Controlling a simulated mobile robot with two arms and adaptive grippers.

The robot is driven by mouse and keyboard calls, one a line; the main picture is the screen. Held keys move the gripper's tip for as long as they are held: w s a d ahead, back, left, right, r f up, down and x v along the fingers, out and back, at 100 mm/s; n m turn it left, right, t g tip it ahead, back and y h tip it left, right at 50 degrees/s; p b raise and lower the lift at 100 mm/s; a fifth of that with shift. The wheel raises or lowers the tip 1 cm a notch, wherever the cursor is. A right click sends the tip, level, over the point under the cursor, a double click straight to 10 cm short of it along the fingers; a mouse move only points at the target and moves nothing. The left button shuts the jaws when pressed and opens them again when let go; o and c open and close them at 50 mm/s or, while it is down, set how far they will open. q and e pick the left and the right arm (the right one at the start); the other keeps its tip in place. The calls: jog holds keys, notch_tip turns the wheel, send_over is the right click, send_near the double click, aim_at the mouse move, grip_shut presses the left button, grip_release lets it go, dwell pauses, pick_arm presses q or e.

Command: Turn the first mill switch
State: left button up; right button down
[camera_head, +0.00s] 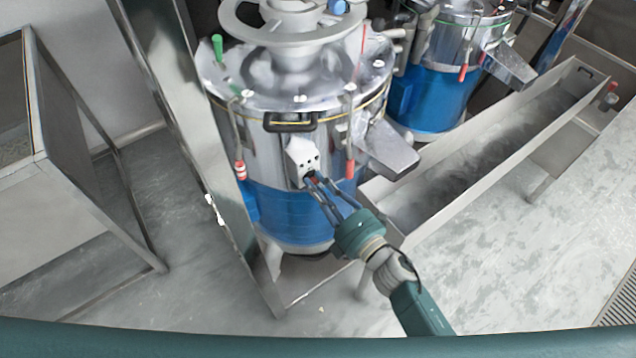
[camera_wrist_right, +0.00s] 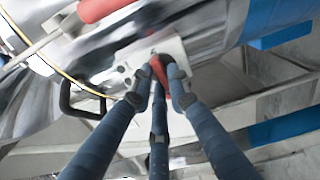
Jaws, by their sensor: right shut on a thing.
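The first mill (camera_head: 290,130) is a metal drum with a blue lower band, in the middle of the head view. A pale switch box (camera_head: 299,160) with several dark dots is fixed to its front, below a black handle. My right gripper (camera_head: 315,180) reaches the lower part of this box. In the right wrist view the box (camera_wrist_right: 172,48) is close ahead, and my right gripper's fingers (camera_wrist_right: 160,82) are shut on the red switch (camera_wrist_right: 158,68). The fingers partly hide the switch. My left gripper is in neither view.
A second blue and metal mill (camera_head: 435,85) stands behind at the right. A long metal trough (camera_head: 480,175) runs from the first mill's spout (camera_head: 390,150) to the upper right. A metal post (camera_head: 190,120) stands left of the mill. Floor is open at the lower left.

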jog(key=shift+m, duration=0.6)
jog(key=c, duration=1.7)
grip_release()
jog(key=shift+d, duration=0.1)
jog(key=shift+o, duration=0.2)
jog(key=v, duration=1.2)
